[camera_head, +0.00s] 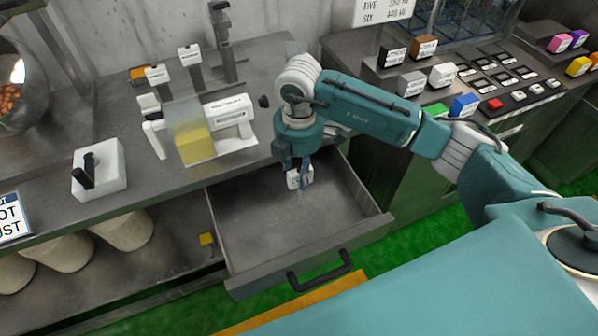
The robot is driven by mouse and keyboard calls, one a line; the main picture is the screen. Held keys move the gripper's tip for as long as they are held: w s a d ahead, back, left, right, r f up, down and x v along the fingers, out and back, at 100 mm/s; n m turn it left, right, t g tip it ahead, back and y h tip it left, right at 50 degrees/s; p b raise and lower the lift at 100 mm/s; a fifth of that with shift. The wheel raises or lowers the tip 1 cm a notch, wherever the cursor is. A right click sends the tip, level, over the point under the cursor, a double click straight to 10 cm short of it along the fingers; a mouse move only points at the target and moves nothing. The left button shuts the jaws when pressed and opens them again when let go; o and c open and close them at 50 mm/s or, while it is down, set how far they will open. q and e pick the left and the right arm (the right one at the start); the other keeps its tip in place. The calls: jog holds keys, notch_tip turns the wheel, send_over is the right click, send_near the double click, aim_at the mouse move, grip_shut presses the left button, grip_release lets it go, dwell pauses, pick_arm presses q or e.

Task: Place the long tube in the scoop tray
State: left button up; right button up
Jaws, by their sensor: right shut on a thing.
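My right gripper (300,168) points down over the open drawer and is shut on a small white labelled piece (299,179). The fingers and wrist hide part of that piece, and I cannot tell whether it belongs to the long tube. The drawer (245,225) is pulled out and looks otherwise empty. I cannot tell which thing is the scoop tray. Dark upright tools with white labels (190,56) stand at the back of the bench. A white block (99,170) with black pegs sits on the bench at left. My left gripper is out of view.
A white device with a yellow block (195,146) stands on the bench behind the drawer. A control panel with coloured buttons (495,104) is at right. Pale sacks (124,230) lie on the shelf below. The drawer handle (320,273) juts toward me.

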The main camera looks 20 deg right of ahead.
jog(key=shift+f, duration=0.1)
jog(key=o, duration=1)
jog(key=shift+o, duration=0.2)
notch_tip(320, 180, up, 12)
jog(key=shift+w+f+b, duration=0.1)
jog(key=shift+f+b, duration=0.1)
jog(key=shift+b, duration=0.55)
jog(key=shift+r, duration=0.35)
jog(key=shift+f, duration=0.1)
